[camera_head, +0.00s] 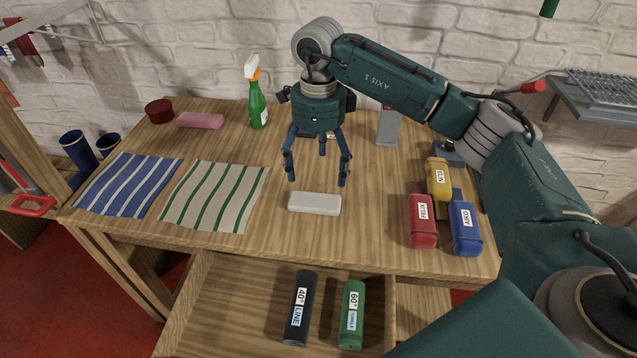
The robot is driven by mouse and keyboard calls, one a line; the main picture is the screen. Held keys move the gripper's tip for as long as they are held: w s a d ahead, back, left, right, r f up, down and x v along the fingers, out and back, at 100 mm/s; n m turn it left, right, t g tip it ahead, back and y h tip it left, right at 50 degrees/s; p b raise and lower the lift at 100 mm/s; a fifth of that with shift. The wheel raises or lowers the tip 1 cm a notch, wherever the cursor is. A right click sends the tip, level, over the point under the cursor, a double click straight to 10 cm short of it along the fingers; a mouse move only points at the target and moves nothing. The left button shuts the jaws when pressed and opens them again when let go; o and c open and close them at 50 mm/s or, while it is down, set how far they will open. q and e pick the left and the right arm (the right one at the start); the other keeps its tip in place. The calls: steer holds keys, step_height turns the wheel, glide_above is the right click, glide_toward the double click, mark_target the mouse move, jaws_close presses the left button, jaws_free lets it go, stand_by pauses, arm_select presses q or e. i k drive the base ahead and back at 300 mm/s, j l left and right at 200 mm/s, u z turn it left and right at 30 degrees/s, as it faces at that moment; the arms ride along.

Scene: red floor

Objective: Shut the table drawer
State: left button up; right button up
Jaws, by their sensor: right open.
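The table drawer (235,305) is pulled out below the front edge of the wooden table (300,250). A black bottle (300,308) and a green bottle (353,315) lie inside it. My right gripper (317,172) hangs over the table top with its fingers spread and pointing down, empty. It is above and behind a white block (314,203) on the table, apart from the drawer. The drawer's front panel is out of frame at the bottom. My left gripper is not in view.
A blue striped cloth (128,185) and a green striped cloth (214,196) lie at the left. A spray bottle (257,100), pink sponge (200,121) and dark red round container (159,111) are at the back.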

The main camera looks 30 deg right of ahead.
mark_target(228, 305)
steer(key=k+j, duration=0.15)
steer(key=j, duration=0.2)
steer(key=k+j, duration=0.15)
steer(key=j, duration=0.25)
steer(key=k+j, duration=0.15)
steer(key=j, duration=0.2)
steer(key=k+j, duration=0.1)
steer(key=j, duration=0.3)
steer(key=k+j, duration=0.15)
steer(key=j, duration=0.2)
steer(key=k+j, duration=0.15)
steer(key=j, duration=0.2)
steer(key=k+j, duration=0.15)
steer(key=j, duration=0.25)
